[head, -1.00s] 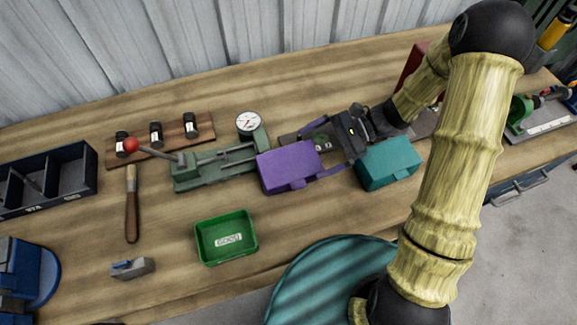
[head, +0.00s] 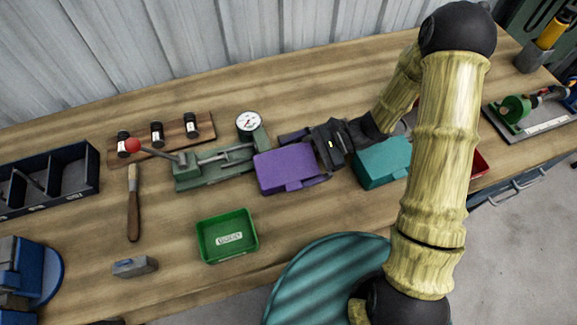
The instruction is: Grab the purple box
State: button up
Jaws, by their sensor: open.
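The purple box (head: 286,170) sits on the wooden bench, right of the green gauge fixture and left of a teal box (head: 383,162). My gripper (head: 302,156) is open and comes in from the right. One purple-grey finger shows behind the box's far side; the other finger shows only in part near the box's near right edge. The fingers appear to be on either side of the box's right part. I cannot tell whether they touch it.
A green lever fixture with a dial gauge (head: 248,122) stands close left of the purple box. A green tray (head: 227,235) lies in front. A brush (head: 133,204) and a dark divided bin (head: 50,180) are farther left. A red object (head: 480,164) shows behind my arm.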

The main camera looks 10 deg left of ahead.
dwell(0.3)
jog(key=c, duration=1)
jog(key=shift+c, duration=0.2)
